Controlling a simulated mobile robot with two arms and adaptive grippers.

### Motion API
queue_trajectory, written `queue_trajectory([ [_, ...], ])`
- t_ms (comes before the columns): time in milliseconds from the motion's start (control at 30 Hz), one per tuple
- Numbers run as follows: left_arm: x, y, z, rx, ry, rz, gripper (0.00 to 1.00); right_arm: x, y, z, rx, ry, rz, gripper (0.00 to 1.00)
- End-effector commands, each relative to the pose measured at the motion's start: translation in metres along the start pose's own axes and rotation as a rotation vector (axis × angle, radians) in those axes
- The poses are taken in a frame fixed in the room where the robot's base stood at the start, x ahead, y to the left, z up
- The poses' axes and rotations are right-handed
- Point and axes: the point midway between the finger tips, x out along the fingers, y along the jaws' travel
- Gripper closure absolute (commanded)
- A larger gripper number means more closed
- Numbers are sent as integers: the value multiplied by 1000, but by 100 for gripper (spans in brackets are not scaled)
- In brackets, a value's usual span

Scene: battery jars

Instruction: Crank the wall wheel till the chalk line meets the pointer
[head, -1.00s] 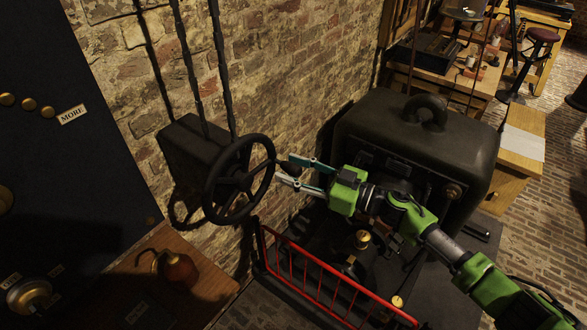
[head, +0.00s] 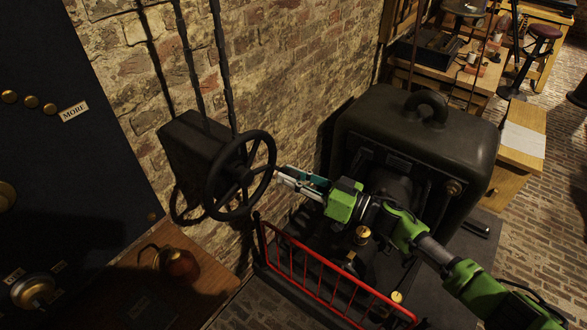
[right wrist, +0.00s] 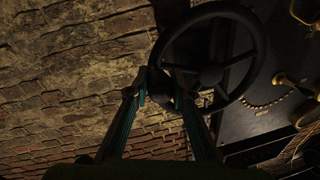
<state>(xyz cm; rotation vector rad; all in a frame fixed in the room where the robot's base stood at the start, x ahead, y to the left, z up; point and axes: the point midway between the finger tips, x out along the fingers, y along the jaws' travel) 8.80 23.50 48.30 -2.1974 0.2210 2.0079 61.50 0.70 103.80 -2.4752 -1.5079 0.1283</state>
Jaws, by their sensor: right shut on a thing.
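The black spoked wall wheel (head: 243,176) stands out from a dark box on the brick wall; it also shows in the right wrist view (right wrist: 211,76). My right gripper (head: 279,174) is at the wheel's right side in the head view, shut on its dark crank handle. In the right wrist view the teal fingers (right wrist: 158,93) lie on either side of the handle (right wrist: 160,84) by the rim. The handle is mostly hidden by the fingers in the head view. I cannot make out a chalk line or a pointer. My left gripper is not in view.
The dark wall box (head: 190,150) has two chains rising from it. A red railing (head: 320,268) and a big black machine (head: 420,140) stand near my right arm.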

Motion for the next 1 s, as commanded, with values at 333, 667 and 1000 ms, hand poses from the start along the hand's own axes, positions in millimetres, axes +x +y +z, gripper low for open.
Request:
queue_trajectory([
  [333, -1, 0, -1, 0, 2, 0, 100, 0, -8, 30, 243, 29, 3, 100],
  [667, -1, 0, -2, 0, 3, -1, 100, 1, -14, 41, 351, 45, 4, 100],
  [1000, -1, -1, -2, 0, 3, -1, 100, 1, -15, 43, 364, 45, 4, 100],
])
